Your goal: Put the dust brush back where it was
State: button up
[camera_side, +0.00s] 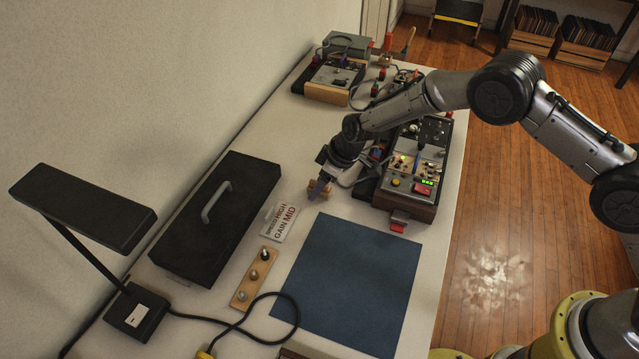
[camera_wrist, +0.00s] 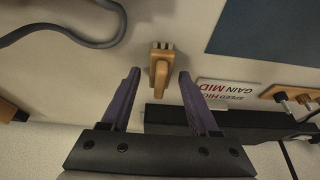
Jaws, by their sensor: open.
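My gripper (camera_side: 319,187) is low over the table, left of the control box. In the wrist view my gripper (camera_wrist: 159,76) has its two purple fingers apart. A small tan wooden piece with a narrow end and pale, bristle-like tips (camera_wrist: 160,62) lies between and just beyond the fingertips, with gaps on both sides. It looks like the dust brush, but it is too small to be sure. In the side view the tan piece (camera_side: 313,186) is partly hidden by my fingers.
A sign (camera_side: 284,222), a wooden strip with knobs (camera_side: 254,277), a blue mat (camera_side: 350,285) and a black case (camera_side: 205,240) lie nearby. The control box (camera_side: 405,205) stands to the right. A grey cable (camera_wrist: 75,40) curves at the wrist view's upper left.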

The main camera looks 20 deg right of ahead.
jog(key=v, duration=1.2)
jog(key=shift+r, duration=0.15)
jog(key=s+d+r+m+t+h, duration=0.1)
jog(key=s+d+r+m, duration=0.1)
jog(key=s+d+r, duration=0.7)
jog(key=s+d+r+m, duration=0.2)
jog(key=s+d+r, duration=0.35)
jog(key=r, duration=0.45)
jog(key=s+d+m+h, duration=0.1)
jog(key=s+d, duration=0.3)
jog(key=s, duration=0.7)
jog(key=s+d+m+t+h, duration=0.1)
jog(key=s+d+m, duration=0.3)
jog(key=s, duration=0.7)
jog(key=shift+r, duration=0.4)
